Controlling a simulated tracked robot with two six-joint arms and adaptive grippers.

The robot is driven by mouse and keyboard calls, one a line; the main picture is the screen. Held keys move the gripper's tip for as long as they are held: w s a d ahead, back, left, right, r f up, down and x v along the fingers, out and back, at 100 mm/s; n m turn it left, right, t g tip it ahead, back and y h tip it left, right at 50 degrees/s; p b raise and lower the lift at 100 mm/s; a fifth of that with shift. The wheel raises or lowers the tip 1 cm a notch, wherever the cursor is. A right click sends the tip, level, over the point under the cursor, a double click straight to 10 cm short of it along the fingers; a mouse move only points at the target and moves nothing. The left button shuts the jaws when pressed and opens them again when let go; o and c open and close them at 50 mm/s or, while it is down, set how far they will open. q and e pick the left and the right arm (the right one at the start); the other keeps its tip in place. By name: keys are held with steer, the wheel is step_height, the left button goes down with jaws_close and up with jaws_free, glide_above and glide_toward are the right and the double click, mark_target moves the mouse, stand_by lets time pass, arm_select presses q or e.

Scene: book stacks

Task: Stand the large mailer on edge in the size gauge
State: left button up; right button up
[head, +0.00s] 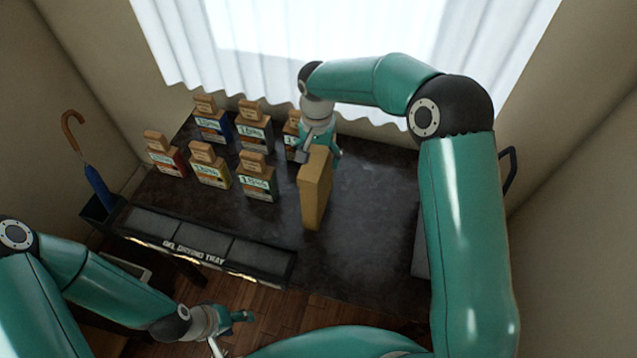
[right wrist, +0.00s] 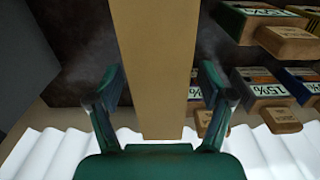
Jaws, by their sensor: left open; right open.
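A tan, slab-like mailer (head: 314,190) stands upright on edge on the dark table, right of the bottles. It also fills the middle of the right wrist view (right wrist: 155,45). My right gripper (head: 319,150) is at its far upper end. The right fingers (right wrist: 163,85) are open on either side of the mailer, with a visible gap on each side. My left gripper (head: 230,331) is open and empty, low in front of the table. I cannot make out a size gauge in either view.
Several boxed bottles (head: 208,165) with percentage labels stand left of the mailer, one close to my right gripper. A gel drying tray (head: 205,247) lies along the table's front left edge. An umbrella (head: 98,190) leans in a holder at the left.

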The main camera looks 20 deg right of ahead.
jaws_close()
steer(key=shift+w+r, duration=0.1)
steer(key=shift+r, duration=0.1)
